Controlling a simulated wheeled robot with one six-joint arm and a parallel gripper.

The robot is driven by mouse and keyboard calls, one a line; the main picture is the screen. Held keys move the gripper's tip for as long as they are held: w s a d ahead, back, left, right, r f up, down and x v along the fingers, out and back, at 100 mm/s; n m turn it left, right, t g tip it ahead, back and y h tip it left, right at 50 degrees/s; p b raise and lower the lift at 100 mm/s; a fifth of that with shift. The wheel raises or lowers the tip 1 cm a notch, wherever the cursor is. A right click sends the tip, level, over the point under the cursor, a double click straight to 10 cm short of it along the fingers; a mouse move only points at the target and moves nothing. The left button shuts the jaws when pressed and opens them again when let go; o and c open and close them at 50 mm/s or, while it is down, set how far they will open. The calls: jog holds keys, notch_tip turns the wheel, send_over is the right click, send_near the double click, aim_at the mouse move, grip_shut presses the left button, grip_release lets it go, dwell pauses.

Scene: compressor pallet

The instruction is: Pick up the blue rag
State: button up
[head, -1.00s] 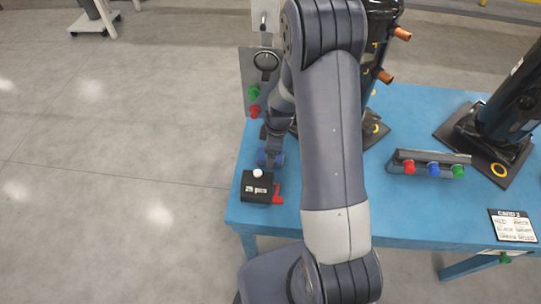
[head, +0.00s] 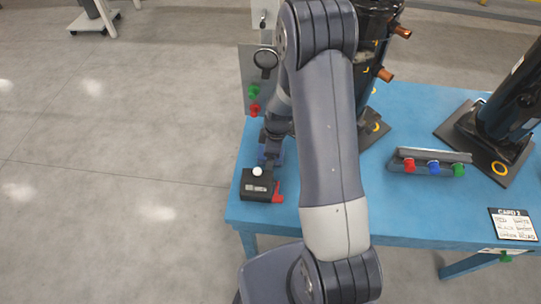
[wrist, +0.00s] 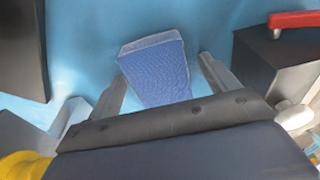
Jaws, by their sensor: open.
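The blue rag (wrist: 157,72) looks like a folded, textured block with a paler edge on the blue table in the wrist view. In the head view a small part of the rag (head: 277,155) shows behind the black box, mostly hidden by my wrist. My gripper (wrist: 164,68) is open, with one finger on each side of the rag. I see no clear contact between fingers and rag. In the head view my gripper (head: 269,156) is low over the table's left end.
A black box (head: 257,187) with a white knob and red part stands close by; in the wrist view it is right of the right finger. A panel (head: 247,72) with green and red fittings stands behind. A dark compressor unit (head: 372,60) is to the right.

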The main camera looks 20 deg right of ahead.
jog(key=shift+c, duration=0.3)
jog(key=c, duration=1)
jog(key=shift+w+r+p, duration=0.1)
jog(key=shift+r+p, duration=0.2)
jog(key=shift+r, duration=0.3)
notch_tip(320, 180, up, 9)
jog(key=o, duration=0.4)
jog(key=c, duration=0.3)
